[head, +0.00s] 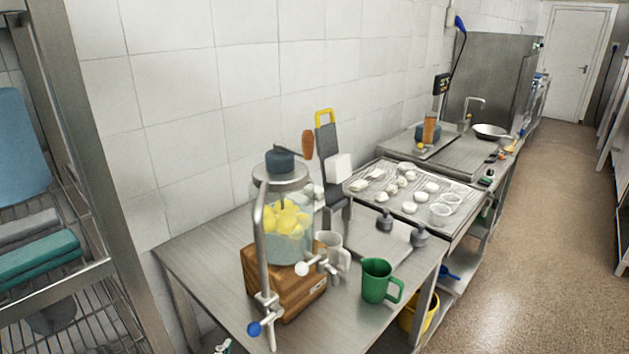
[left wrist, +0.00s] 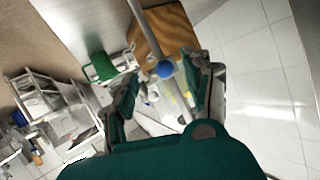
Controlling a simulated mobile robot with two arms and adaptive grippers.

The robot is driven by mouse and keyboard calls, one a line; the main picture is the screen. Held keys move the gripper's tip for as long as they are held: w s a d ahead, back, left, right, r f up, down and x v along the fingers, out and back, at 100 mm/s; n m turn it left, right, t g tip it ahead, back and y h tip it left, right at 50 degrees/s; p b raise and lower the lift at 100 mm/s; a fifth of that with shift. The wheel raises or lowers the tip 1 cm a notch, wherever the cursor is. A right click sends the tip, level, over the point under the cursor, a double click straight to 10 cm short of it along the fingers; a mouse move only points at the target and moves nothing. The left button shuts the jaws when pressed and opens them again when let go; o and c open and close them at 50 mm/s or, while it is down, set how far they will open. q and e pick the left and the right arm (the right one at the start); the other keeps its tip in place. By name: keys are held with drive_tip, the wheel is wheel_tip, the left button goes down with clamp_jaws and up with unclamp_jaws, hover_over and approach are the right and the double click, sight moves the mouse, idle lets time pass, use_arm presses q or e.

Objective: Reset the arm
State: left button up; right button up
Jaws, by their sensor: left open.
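My left gripper (left wrist: 163,70) shows in the left wrist view with its two green and grey fingers spread apart and nothing held between them. In that view, the blue knob of the drink dispenser is seen between the fingers; I cannot tell how far beyond them it is. In the head view, only a small green and pale piece at the bottom edge, left of the dispenser, may be part of this gripper. My right gripper is in neither view.
A glass dispenser (head: 288,236) with yellow fruit stands on a wooden base (head: 296,300) on the steel table (head: 205,255). A green jug (head: 377,281) stands beside it. A tray (head: 398,181) of dough pieces is behind. A wire rack is at left; the right floor is clear.

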use_arm(q)
drive_tip(key=s+a+f+g, duration=0.3)
drive_tip(key=s+f+g, duration=0.2)
drive_tip(key=s+f, duration=0.25)
drive_tip(key=s+a+f+g, duration=0.2)
drive_tip(key=s+f+g, duration=0.3)
drive_tip(key=s+f, duration=0.3)
wheel_tip(320, 180, down, 25)
drive_tip(key=s+g, duration=0.2)
drive_tip(key=s, duration=0.1)
drive_tip(key=s+a+f, duration=0.3)
drive_tip(key=s+f, duration=1.3)
drive_tip(key=shift+s+f+g, duration=0.15)
drive_tip(key=shift+g, duration=0.25)
drive_tip(key=shift+a, duration=0.1)
